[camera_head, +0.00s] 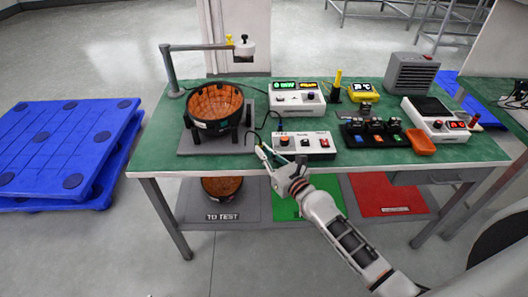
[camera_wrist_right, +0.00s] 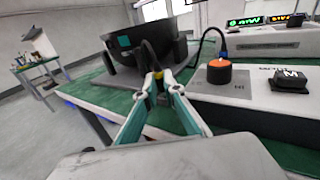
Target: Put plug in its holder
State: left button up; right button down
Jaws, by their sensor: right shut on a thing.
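My right gripper (camera_head: 263,150) reaches in over the front edge of the green bench, left of a white control box (camera_head: 304,146). In the right wrist view its two fingertips (camera_wrist_right: 161,88) are closed together on a small plug (camera_wrist_right: 159,98), which shows a yellow and dark part between them. A dark cable (camera_wrist_right: 150,56) rises from the plug in front of the black-framed bowl fixture (camera_wrist_right: 122,58). Most of the plug is hidden by the fingers. I cannot tell which thing is the plug's holder. My left gripper is not in view.
The orange-lined bowl fixture (camera_head: 215,105) stands on a grey plate behind the gripper. A post with a horizontal arm (camera_head: 200,47) reaches above it. A white instrument (camera_head: 297,98), a tray of small modules (camera_head: 372,134) and an orange dish (camera_head: 421,142) stand to the right.

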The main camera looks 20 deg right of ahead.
jog(key=shift+s+f, duration=0.1)
jog(key=shift+r+p, duration=0.25)
jog(key=shift+p, duration=0.2)
jog(key=shift+d+r, duration=0.1)
dwell(1.2)
jog(key=shift+f+b, duration=0.45)
jog(key=shift+b, duration=0.05)
jog(key=shift+r, duration=0.1)
dwell(0.4)
jog(key=shift+r+p, duration=0.3)
jog(key=shift+p, duration=0.15)
jog(key=shift+y, duration=0.3)
dwell(0.7)
jog(key=shift+f+b, duration=0.45)
dwell(0.8)
